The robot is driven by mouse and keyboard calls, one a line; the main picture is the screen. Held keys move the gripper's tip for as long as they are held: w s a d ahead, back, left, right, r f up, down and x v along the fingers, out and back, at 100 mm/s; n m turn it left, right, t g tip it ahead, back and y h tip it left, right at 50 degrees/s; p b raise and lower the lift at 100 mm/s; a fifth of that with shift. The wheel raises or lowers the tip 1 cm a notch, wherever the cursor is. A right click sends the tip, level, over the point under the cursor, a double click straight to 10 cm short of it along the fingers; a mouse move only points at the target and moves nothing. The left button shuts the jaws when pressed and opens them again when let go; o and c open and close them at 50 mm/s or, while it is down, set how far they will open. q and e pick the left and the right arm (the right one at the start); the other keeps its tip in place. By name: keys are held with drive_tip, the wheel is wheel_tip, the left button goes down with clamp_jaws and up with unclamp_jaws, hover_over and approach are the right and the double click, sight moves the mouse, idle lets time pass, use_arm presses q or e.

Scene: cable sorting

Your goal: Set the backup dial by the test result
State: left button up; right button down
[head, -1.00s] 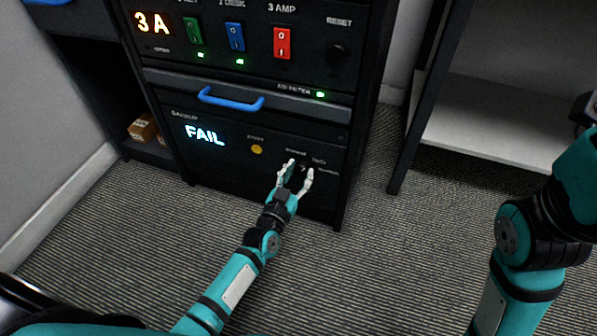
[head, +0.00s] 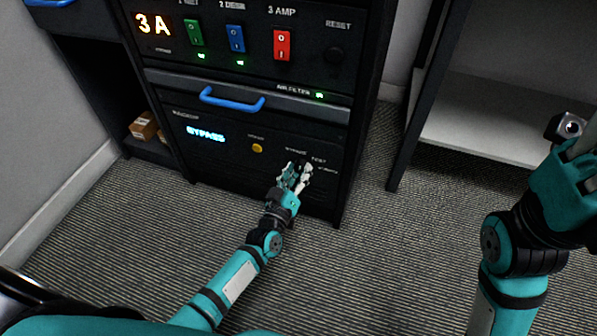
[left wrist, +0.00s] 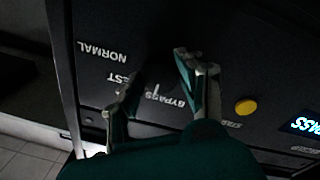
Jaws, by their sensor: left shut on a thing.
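The backup panel is the lower black front of the cabinet, and its display (head: 206,134) reads BYPASS in pale blue. The backup dial (left wrist: 156,78) is a dark knob, hard to make out in the left wrist view, with a white mark near the BYPASS label. The labels NORMAL, TEST and BYPASS sit around it, upside down in that view. My left gripper (head: 297,172) is at the dial, its fingers shut on it from both sides, and it hides most of the dial in the head view. My right arm stands at the right edge; its fingers do not show.
A yellow button (head: 257,148) sits left of the dial. Above are a blue drawer handle (head: 231,99), green, blue and red rocker switches (head: 282,45), a 3 A display (head: 153,23) and a dark RESET knob (head: 335,55). A white shelf (head: 480,120) stands to the right.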

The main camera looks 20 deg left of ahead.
idle(0.4)
use_arm(q)
drive_tip(key=o, duration=1.2)
drive_tip(key=shift+c, duration=0.2)
drive_tip(key=shift+s, duration=0.1)
drive_tip(key=s, duration=1.1)
drive_tip(key=shift+s+a+f, duration=0.25)
drive_tip(key=shift+s+a, duration=0.15)
drive_tip(key=shift+a, duration=0.05)
